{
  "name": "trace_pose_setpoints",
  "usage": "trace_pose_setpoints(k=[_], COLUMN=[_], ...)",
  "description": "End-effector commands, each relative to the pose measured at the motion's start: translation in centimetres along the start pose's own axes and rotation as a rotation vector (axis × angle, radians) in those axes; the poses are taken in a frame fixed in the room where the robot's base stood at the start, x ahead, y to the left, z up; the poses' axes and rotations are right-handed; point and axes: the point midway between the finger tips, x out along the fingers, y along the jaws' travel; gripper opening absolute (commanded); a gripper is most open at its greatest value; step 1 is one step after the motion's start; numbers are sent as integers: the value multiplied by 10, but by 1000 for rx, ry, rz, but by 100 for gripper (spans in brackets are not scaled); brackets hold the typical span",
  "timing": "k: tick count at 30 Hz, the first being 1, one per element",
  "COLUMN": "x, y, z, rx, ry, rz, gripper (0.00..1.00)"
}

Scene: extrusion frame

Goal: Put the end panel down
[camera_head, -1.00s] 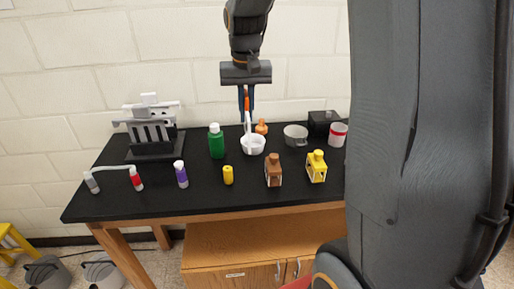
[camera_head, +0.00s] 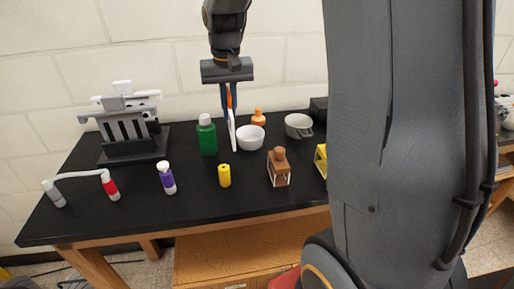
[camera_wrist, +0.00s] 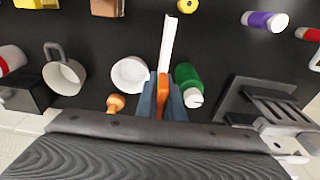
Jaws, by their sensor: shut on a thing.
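My gripper (camera_head: 229,103) points down over the black table and is shut on the end panel (camera_head: 232,134), a thin white strip seen nearly edge-on. An orange piece (camera_head: 229,99) shows between the fingers at its upper end. In the wrist view the panel (camera_wrist: 168,45) reaches out from between the fingertips (camera_wrist: 161,100). It hangs upright between a green bottle (camera_head: 207,137) and a white bowl (camera_head: 250,139). I cannot tell whether its lower end touches the table. A grey and white slotted frame (camera_head: 125,127) stands on a black base at the left.
A yellow cylinder (camera_head: 224,176), a purple bottle (camera_head: 167,178) and a brown block-like item (camera_head: 279,168) stand nearer the front. An orange bottle (camera_head: 258,118) and a grey cup (camera_head: 298,126) are behind. Bare table lies between the frame and purple bottle.

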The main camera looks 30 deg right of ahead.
Motion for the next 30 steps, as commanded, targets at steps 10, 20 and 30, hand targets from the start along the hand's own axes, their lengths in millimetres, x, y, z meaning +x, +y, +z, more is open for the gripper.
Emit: trace_pose_setpoints(k=[10, 20, 30], x=[50, 88, 95], y=[1, 2, 2], z=[7, 12, 12], rx=[1, 3, 3], ry=[-3, -3, 0], rz=[1, 1, 0], gripper=[0, 0, 0])
